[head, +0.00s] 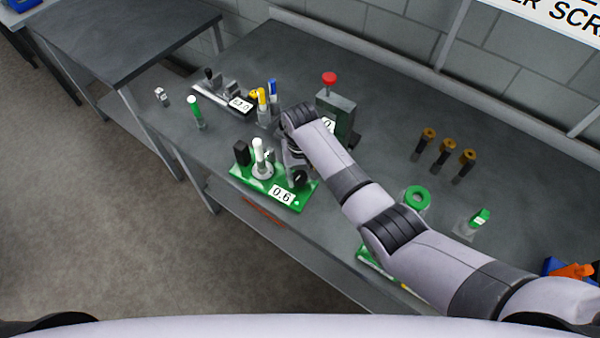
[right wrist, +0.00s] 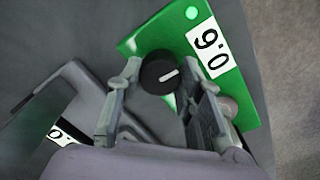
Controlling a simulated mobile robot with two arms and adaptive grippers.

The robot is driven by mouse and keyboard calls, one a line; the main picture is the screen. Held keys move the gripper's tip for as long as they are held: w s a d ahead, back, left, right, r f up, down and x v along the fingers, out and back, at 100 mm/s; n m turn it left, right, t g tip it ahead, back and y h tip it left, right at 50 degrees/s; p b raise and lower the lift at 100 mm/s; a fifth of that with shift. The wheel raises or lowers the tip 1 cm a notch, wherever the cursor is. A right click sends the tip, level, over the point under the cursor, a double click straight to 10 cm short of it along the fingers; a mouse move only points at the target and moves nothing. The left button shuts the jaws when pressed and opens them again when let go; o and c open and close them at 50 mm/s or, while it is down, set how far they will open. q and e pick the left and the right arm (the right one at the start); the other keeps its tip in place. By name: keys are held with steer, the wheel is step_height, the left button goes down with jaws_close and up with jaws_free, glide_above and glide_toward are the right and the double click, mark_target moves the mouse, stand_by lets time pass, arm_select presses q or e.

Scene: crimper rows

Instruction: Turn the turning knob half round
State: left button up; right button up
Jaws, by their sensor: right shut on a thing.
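The turning knob (right wrist: 157,78) is black and round with a white pointer line, on a green base (right wrist: 148,38) marked 0.6. In the right wrist view the line points right and slightly up, towards the label. The knob (head: 300,178) also shows in the head view, at the right part of the green base (head: 250,186). My right gripper (right wrist: 161,70) has one finger on each side of the knob and is shut on it. In the head view my right gripper (head: 297,166) is partly hidden by its own wrist. My left gripper is not in view.
Behind my wrist is a grey box with a red button (head: 329,79). Several brown-topped posts (head: 447,148) stand to the right.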

mark_target(300, 175)
steer(key=shift+r, duration=0.1)
stand_by(0.3)
steer(key=o, duration=1.2)
steer(key=shift+c, duration=0.2)
step_height(300, 175, up, 12)
